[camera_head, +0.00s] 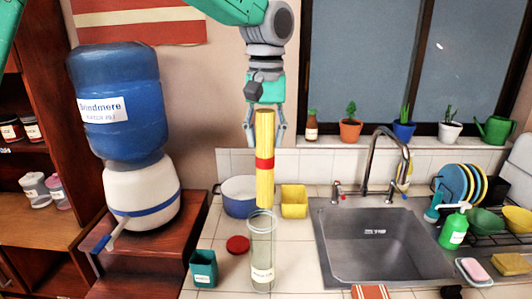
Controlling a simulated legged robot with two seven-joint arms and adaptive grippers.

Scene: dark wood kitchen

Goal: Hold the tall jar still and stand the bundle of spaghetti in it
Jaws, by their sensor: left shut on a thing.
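The bundle of spaghetti (265,187) is yellow with a red band and hangs upright. My left gripper (264,128) points down with its fingers around the upper part of the bundle and is shut on it. The tall jar (262,250) is clear glass with a small label low on it and stands upright on the counter. The bundle's lower end shows right at the jar's rim, in line with its mouth. I cannot tell whether it is just above or just inside. The jar looks empty, and no gripper touches it. My right gripper is not in view.
A teal box (203,270) and a red lid (238,245) are left of the jar. A blue pot (237,199) and a yellow container (293,198) stand behind it. The sink (375,245) is to the right. A water dispenser (125,140) stands on the left.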

